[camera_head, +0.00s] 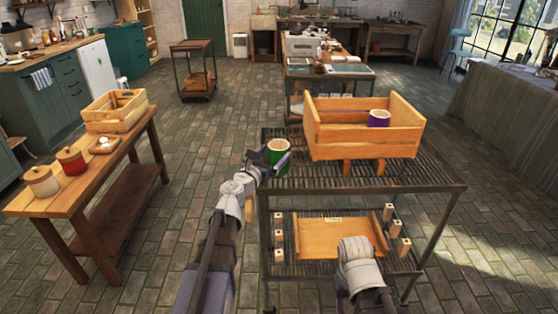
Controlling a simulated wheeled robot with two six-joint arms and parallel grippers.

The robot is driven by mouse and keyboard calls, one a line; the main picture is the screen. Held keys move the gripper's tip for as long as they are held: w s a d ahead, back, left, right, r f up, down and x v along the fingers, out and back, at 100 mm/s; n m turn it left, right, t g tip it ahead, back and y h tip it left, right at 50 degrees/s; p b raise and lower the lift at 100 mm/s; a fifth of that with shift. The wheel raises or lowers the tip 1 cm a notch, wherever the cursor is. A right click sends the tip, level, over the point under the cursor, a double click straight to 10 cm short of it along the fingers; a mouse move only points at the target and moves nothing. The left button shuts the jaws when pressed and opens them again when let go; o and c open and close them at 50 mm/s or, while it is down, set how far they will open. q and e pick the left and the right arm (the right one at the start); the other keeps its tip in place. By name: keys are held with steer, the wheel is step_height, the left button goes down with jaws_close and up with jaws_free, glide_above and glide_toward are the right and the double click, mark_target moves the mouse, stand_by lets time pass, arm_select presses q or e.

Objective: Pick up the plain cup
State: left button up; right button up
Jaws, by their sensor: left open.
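A green cup (278,152) with a pale rim stands upright at the left edge of the slatted rack's top shelf (440,187). My left gripper (268,162) is open at the green cup, with its fingers low beside the cup's near side. I cannot tell whether they touch it. A purple cup (379,119) with a pale rim is inside the wooden crate (365,143). Any pattern on either cup is too small to make out. My right arm shows at the bottom, but its gripper does not show.
The crate stands just right of the green cup on raised wooden feet. The lower shelf holds a wooden tray (325,240) and several small wooden blocks. At left, a wooden table (85,185) bears a crate (114,110) and two lidded jars. Open brick floor lies between.

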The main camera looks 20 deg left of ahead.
mark_target(283, 143)
arm_select(q)
steer(key=x, duration=0.4)
steer(key=shift+w, duration=0.15)
steer(key=shift+r, duration=0.1)
steer(key=c, duration=1.3)
step_height(283, 143, up, 10)
steer(key=p, duration=1)
